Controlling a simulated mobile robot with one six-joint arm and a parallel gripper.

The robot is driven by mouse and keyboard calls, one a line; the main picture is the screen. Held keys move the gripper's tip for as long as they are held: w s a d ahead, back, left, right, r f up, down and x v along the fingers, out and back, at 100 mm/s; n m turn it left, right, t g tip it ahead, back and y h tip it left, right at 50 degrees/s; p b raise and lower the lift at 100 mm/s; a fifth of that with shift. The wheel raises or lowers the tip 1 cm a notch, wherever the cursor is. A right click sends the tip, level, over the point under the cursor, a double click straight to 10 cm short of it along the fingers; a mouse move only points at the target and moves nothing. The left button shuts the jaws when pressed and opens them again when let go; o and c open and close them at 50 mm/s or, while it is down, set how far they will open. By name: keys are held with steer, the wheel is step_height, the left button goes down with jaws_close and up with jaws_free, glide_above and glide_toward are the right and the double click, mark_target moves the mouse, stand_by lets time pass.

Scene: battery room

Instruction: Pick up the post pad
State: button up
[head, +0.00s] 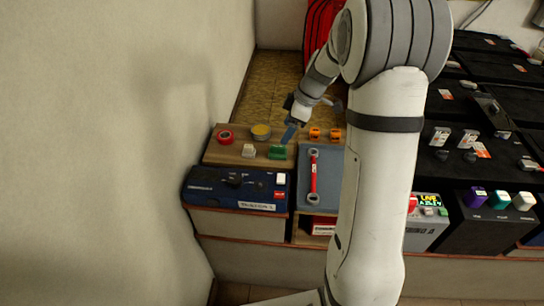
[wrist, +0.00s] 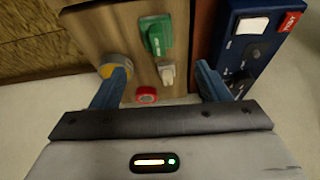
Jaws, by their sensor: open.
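My gripper (head: 290,132) is open and empty, its blue fingers pointing down over the wooden shelf top (head: 228,156). In the wrist view my gripper (wrist: 161,74) has its fingertips spread wide. A green block-like piece (head: 278,152) with a raised part lies beside a small white piece (head: 248,151); I cannot tell for sure which of them is the post pad. In the wrist view the green piece (wrist: 157,34) lies beyond the fingertips. The white piece (wrist: 167,74) shows between the fingers, as does a red ring (wrist: 146,95).
A blue case (head: 236,189) stands in front. A red wrench (head: 314,175) lies on a grey mat (head: 330,190). The wall is close on the left; black batteries (head: 490,110) stand at right.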

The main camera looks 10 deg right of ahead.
mark_target(278, 146)
steer(key=shift+w+f, duration=0.25)
steer(key=shift+f, duration=0.35)
steer(key=shift+w+f, duration=0.25)
steer(key=shift+f, duration=0.3)
steer(key=b+x, duration=0.1)
steer(key=x, duration=0.6)
steer(key=shift+s+a, duration=0.1)
steer(key=shift+s, duration=0.05)
steer(key=shift+c, duration=0.2)
steer(key=c, duration=1)
step_height(278, 146, up, 10)
steer(key=shift+r+p, duration=0.1)
steer(key=shift+p, duration=0.6)
steer(key=o, duration=0.4)
steer(key=shift+c, duration=1.8)
